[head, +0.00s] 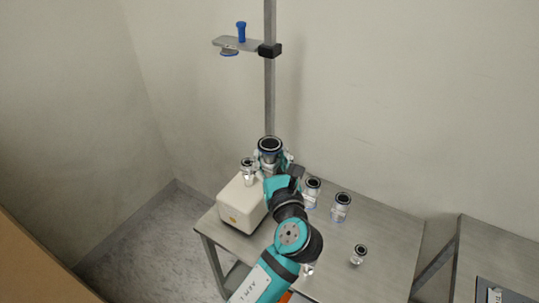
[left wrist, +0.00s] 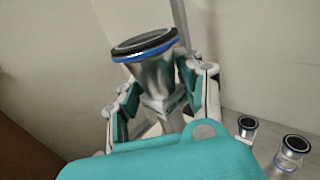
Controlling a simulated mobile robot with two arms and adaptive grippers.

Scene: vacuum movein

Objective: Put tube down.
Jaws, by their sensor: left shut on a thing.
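A silver metal tube (head: 269,146) with a black top and blue ring stands roughly upright above the back left part of the steel table (head: 385,235). The tube also shows large in the left wrist view (left wrist: 150,66), slightly tilted there. My left gripper (left wrist: 160,98) is shut on the tube, with a finger on either side of its body below the rim. In the head view the left gripper (head: 273,167) is partly hidden by my arm. The tube's lower end is hidden, so I cannot tell whether it touches anything. My right gripper is not in view.
A white box (head: 238,208) with a small metal part (head: 248,168) on it stands close at left. Similar metal pieces (head: 312,188) (head: 341,205) (head: 358,254) stand on the table. A vertical post (head: 270,95) with a shelf (head: 232,43) rises behind.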

